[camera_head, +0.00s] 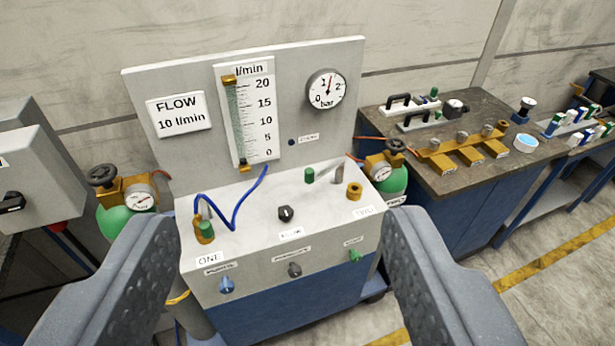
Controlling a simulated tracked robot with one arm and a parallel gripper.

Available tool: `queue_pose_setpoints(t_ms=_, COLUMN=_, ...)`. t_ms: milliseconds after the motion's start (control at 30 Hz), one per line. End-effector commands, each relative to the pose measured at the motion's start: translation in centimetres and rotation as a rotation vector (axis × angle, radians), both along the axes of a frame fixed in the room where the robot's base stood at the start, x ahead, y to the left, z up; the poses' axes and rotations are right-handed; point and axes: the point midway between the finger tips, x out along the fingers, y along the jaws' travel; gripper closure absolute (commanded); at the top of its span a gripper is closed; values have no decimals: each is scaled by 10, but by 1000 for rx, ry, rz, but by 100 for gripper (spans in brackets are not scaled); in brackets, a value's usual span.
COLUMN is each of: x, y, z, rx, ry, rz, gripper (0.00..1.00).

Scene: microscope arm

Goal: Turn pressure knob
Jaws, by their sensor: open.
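A grey knob (295,270), probably the pressure knob, sits in the middle of the front face of a grey and blue console (330,265). The small label above it is hard to read. A blue knob (227,285) is to its left and a green knob (355,256) to its right. A round bar gauge (326,89) is on the back panel, its needle pointing up near 1. My gripper (282,222) is open and empty, with one finger on each side of the console in the picture. The fingers appear apart from the knobs.
A black knob (286,213) and a blue tube (238,207) are on the console top. The flow scale (246,110) stands behind. Green bottles with brass valves flank the console, left (125,215) and right (390,180). A workbench (450,178) with brass parts is at right.

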Motion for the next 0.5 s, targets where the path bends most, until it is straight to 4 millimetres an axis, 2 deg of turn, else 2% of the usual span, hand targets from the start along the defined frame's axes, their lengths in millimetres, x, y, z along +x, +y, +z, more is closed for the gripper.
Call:
queue_pose_setpoints(t_ms=67, x=1, y=0, z=-1, rx=0, ry=0, rz=-1, gripper=43)
queue_pose_setpoints(t_ms=167, x=13, y=-3, z=-8, rx=-7, ry=-5, rz=-15, gripper=43)
queue_pose_setpoints(t_ms=267, x=43, y=-8, z=-30, rx=-26, ry=-11, rz=-46, gripper=43)
queue_pose_setpoints(t_ms=367, x=83, y=-17, z=-60, rx=-53, ry=-35, rz=-85, gripper=43)
queue_pose_setpoints(t_ms=500, x=141, y=-31, z=-110, rx=-99, ry=-73, rz=-125, gripper=43)
